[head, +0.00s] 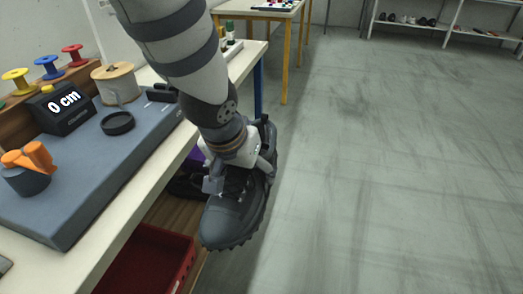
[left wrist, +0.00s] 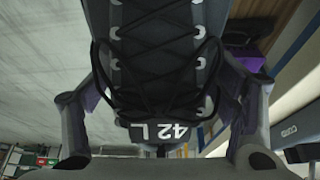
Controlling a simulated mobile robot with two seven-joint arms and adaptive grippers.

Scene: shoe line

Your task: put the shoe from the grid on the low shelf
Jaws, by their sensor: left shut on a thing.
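A dark grey and black lace-up shoe (head: 232,215) hangs in my left gripper (head: 238,165), toe down, beside the table's right edge in the head view. In the left wrist view the shoe's laces and its "42 L" tongue label (left wrist: 165,132) lie between the two fingers of the gripper (left wrist: 160,95), one on each side. A brown wooden low shelf (head: 172,218) shows under the table, partly hidden by the table and the held shoe. I see no grid. My right gripper is out of view.
The table (head: 105,250) carries a grey board (head: 130,150) with a "0 cm" display (head: 65,106). A red crate (head: 150,262) sits low beneath its edge, near a dark item and something purple. The floor (head: 390,170) at right is clear. A far rack (head: 420,25) holds shoes.

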